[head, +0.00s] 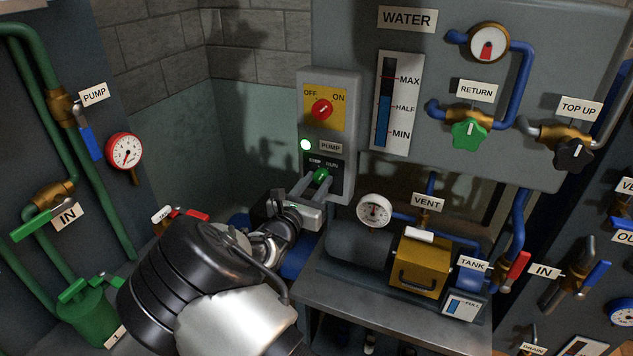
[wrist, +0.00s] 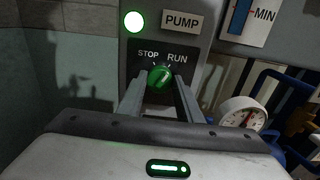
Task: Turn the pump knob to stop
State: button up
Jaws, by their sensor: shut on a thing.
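The pump knob (wrist: 159,77) is small, round and green, on a dark plate marked STOP at left and RUN at right. Its pale mark appears to lean up and right, towards RUN. In the head view the knob (head: 321,175) sits low on the grey switch box (head: 345,85). My gripper (wrist: 160,88) is shut on the knob, one finger on each side; it also shows in the head view (head: 318,184). The lamp (wrist: 134,21) beside the PUMP label (wrist: 181,22) is lit, whitish green.
A red OFF/ON switch (head: 322,109) sits above on a yellow plate. A round gauge (head: 374,210) and a yellow box (head: 419,266) stand close by at the lower right. The green wall left of the switch box is bare.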

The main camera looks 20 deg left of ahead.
jog(key=n+p, duration=0.4)
jog(key=n, duration=0.1)
jog(key=shift+a+r+n, duration=0.1)
jog(key=shift+r+n, duration=0.05)
jog(key=shift+n, duration=0.25)
jog(key=n+p, duration=0.2)
jog(key=n, duration=0.3)
jog(key=shift+f, duration=0.2)
jog(key=shift+n, duration=0.4)
jog(key=o, duration=1)
jog(key=shift+o, duration=0.2)
jog(key=s+a+b, duration=0.1)
jog(key=s, duration=1.6)
jog(key=shift+s+a, duration=0.2)
